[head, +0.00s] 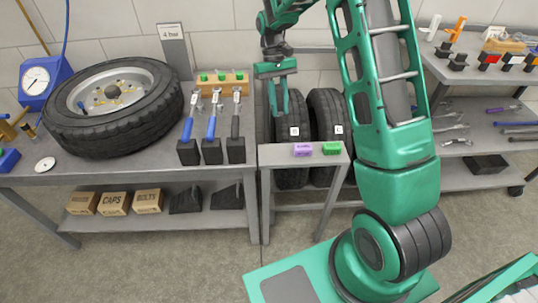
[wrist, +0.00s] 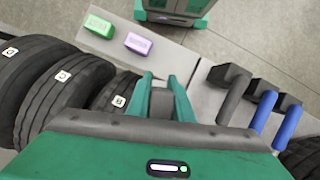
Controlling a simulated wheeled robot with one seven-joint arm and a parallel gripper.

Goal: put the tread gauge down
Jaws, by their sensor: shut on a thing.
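My gripper (head: 278,108) points down above the gap between the workbench and the low narrow stand, in front of the upright tyres. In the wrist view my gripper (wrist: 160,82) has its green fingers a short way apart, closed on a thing. A dark grey patch shows between the fingers; the tread gauge itself is not clearly visible, as the fingers and palm hide most of it. A purple labelled block (head: 303,149) and a green labelled block (head: 331,148) lie on the low stand's top (head: 275,155). They also show at the wrist view's upper left.
Upright tyres (head: 327,105) with letter tags stand behind the low stand. The left workbench (head: 80,172) bears a wheel (head: 114,105) and blue- and black-handled tools (head: 211,128) in black holders. A small bare part of the low stand lies left of the purple block.

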